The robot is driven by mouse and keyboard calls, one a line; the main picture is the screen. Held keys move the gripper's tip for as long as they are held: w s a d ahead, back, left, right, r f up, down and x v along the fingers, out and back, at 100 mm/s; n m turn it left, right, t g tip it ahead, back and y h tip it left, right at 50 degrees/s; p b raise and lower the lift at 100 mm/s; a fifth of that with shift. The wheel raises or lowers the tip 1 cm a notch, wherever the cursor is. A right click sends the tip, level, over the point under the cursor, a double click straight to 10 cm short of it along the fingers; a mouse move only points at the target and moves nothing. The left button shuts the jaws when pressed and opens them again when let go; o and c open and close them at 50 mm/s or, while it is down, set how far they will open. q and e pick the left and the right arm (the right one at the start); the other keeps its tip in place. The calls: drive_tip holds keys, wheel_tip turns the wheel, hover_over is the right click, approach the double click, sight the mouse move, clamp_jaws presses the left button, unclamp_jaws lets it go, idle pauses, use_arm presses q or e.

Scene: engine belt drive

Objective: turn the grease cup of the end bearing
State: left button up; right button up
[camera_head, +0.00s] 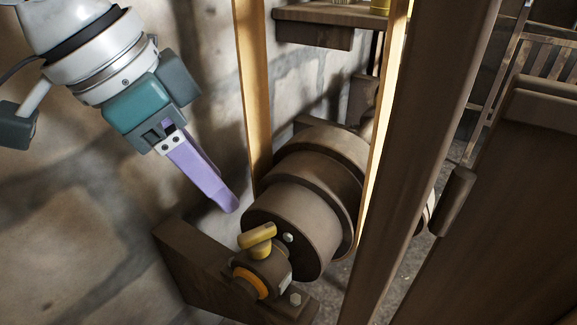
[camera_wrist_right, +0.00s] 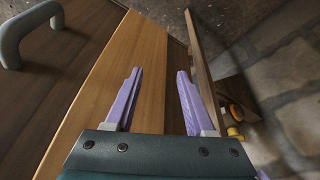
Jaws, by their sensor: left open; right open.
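The grease cup (camera_head: 257,238) is a brass-yellow cap with a crossbar, standing on top of the dark end bearing (camera_head: 268,268) in the lower middle of the head view. An orange ring shows on the bearing's near face. My left gripper (camera_head: 229,205) hangs up and left of the cup, pointing down at it, apart from it. Its lilac fingers overlap in this view; it is open and empty. My right gripper (camera_wrist_right: 159,73) is open and empty in the right wrist view, above a wooden board. Small yellow parts (camera_wrist_right: 235,131) at the right there may be the cup; I cannot be sure.
Stepped pulleys (camera_head: 305,220) stand just behind the bearing. A tan belt (camera_head: 253,100) rises from them, and a dark post (camera_head: 420,150) stands to their right. The stone wall (camera_head: 60,200) is close on the left.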

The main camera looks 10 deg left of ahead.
sight(256, 231)
use_arm(q)
drive_tip(key=b+x, duration=0.4)
drive_tip(key=x, duration=0.6)
drive_tip(key=shift+s+a, duration=0.1)
drive_tip(key=shift+s, duration=0.1)
clamp_jaws()
